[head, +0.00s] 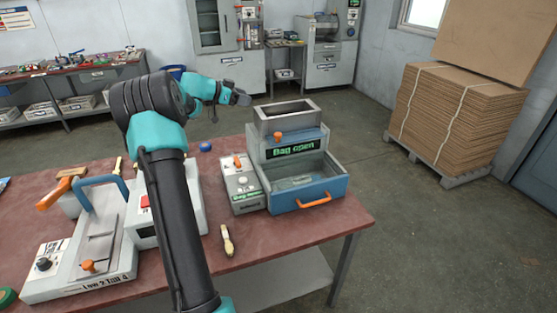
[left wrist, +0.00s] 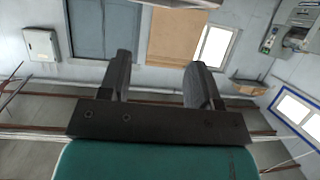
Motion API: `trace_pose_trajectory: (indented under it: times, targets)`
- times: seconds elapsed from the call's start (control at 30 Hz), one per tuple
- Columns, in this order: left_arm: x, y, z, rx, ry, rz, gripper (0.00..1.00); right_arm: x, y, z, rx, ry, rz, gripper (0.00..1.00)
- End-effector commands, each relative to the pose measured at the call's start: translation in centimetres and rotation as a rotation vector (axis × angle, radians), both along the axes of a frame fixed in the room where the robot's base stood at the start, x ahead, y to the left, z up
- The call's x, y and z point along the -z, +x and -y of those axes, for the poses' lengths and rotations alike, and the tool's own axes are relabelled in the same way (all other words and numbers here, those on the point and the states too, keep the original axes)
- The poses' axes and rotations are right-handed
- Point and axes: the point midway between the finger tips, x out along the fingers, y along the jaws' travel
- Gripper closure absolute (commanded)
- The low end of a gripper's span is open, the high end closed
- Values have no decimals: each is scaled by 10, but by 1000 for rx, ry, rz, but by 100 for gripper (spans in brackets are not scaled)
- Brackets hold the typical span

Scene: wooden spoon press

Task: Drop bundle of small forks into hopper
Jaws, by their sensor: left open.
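The hopper (head: 287,117) is a grey open-topped box on top of a grey machine with a lit "Bag open" display (head: 293,149). My left gripper (head: 243,98) is raised in the air near the upper left of the hopper in the head view. In the left wrist view, its two dark fingers (left wrist: 162,82) are apart with nothing between them. No bundle of small forks can be made out in either view. The hopper's inside shows only in part. My right gripper is not in view.
A blue tray (head: 335,187) with an orange handle juts from the machine's front, a clear item inside. A control box (head: 240,183) stands to its left. A wooden-handled tool (head: 227,240) lies on the red table (head: 275,245). A press (head: 100,240) stands at left.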

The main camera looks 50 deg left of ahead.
Motion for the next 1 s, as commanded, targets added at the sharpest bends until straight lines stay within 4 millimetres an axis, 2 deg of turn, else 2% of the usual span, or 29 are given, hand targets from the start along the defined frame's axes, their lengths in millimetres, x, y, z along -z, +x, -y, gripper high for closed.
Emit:
trace_pose_trajectory:
  times: [0.1,0.33,1.0]
  targets:
    - [-9,-21,-8,-2,1,-1,42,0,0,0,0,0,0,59]
    - [-20,-47,-16,-2,1,0,42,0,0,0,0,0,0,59]
    - [-22,-51,-17,0,1,0,42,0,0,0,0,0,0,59]
